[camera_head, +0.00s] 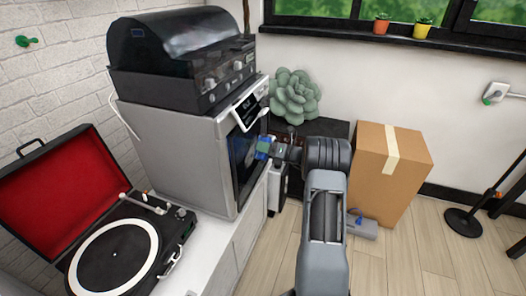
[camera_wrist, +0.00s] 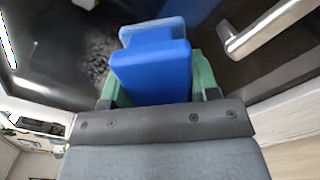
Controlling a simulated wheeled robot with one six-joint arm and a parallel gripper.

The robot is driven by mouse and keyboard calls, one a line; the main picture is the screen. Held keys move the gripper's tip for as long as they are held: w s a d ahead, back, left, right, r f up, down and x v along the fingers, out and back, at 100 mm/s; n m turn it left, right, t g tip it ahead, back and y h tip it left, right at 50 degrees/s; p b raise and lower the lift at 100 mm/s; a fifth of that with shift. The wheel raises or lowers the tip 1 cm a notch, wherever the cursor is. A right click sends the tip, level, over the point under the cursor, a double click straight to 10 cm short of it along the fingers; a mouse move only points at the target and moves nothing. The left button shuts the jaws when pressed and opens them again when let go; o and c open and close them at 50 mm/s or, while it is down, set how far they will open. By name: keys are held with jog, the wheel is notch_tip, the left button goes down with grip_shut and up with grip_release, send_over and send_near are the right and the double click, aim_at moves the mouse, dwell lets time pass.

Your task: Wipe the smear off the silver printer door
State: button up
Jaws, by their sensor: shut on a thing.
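The silver printer (camera_head: 170,150) stands on a white cabinet, and its door (camera_head: 241,165) with a dark window faces right. My gripper (camera_head: 272,149) is in front of this door, shut on a blue block that looks like a sponge (camera_head: 263,145). In the wrist view the sponge (camera_wrist: 152,72) sits between green fingertips, its far end at or very near the dark door glass (camera_wrist: 195,15); I cannot tell if it touches. A grey speckled smear (camera_wrist: 98,58) shows on the glass just left of the sponge. A metal door handle (camera_wrist: 265,25) is to the right.
A black domed machine (camera_head: 180,60) sits on top of the printer. An open red-lined record player (camera_head: 110,240) is at the left front. A cardboard box (camera_head: 385,180) and a plant (camera_head: 293,95) stand on the right.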

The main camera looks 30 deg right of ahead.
aim_at(245, 158)
jog(key=shift+r+p, duration=1)
jog(key=shift+s+a+p, duration=0.9)
jog(key=shift+s+a, duration=0.45)
jog(key=shift+s, duration=0.1)
jog(key=shift+s+a+p, duration=0.8)
jog(key=shift+s+a, duration=0.5)
jog(key=shift+a, duration=0.25)
jog(key=shift+s+a+p, duration=0.8)
jog(key=shift+s+a, duration=0.45)
jog(key=shift+a, duration=0.25)
jog(key=shift+r+p, duration=0.85)
jog(key=shift+p, duration=0.05)
jog(key=shift+w+d+f, duration=0.1)
jog(key=shift+w+d, duration=0.5)
jog(key=shift+d, duration=0.15)
jog(key=shift+w+d, duration=0.55)
jog(key=shift+d, duration=0.2)
jog(key=shift+w+d+b, duration=0.75)
jog(key=shift+w+d, duration=2.15)
jog(key=shift+d, duration=0.05)
